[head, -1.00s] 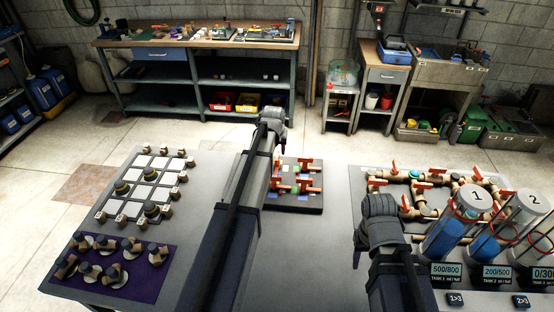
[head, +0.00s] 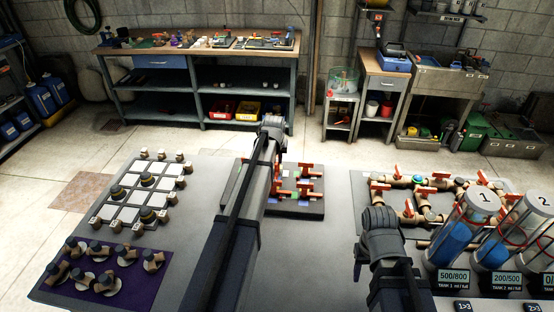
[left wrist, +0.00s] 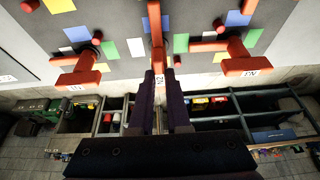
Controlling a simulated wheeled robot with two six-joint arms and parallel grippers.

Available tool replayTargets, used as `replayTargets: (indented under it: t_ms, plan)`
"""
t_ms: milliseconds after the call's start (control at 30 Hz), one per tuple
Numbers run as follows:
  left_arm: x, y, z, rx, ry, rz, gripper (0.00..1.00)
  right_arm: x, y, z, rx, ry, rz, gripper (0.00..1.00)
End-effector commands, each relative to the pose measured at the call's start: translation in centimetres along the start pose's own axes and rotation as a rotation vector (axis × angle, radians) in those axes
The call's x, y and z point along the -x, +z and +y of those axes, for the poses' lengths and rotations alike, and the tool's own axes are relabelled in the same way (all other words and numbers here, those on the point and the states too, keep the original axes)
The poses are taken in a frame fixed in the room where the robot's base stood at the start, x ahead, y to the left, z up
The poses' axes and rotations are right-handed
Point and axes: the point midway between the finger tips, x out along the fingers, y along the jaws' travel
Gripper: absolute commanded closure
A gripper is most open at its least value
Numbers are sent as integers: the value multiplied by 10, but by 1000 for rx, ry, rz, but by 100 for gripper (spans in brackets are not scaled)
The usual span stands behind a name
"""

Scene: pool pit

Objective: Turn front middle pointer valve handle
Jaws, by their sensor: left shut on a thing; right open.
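The valve board (head: 300,210) lies on the grey table, dark with coloured patches and red handles. A left red handle (left wrist: 78,76) and a right red handle (left wrist: 238,66) stand on either side, clear of the fingers. In the head view my left gripper (head: 277,160) is low over the board, mostly hidden. My right gripper (head: 375,250) is away from the board, its fingers hard to make out.
A pipe rig with red valves (head: 397,172) and numbered tanks (head: 460,235) stand at the right. A grid board with knobs (head: 125,195) and a purple mat (head: 135,282) with several fittings lie at the left. Bare table shows around the valve board.

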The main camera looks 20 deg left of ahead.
Motion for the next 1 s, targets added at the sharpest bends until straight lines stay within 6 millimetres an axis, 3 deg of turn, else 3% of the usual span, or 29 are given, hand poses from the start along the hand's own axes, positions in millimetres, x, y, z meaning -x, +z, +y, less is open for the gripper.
replayTargets:
  t_ms: [600, 1000]
  plan:
    - [0, 0, 1, 18, -8, 0, 100, 0, 0, 0, 0, 0, 0, 50]
    - [0, -1, 3, 261, -110, 0, 100, 0, 0, 0, 0, 0, 0, 50]
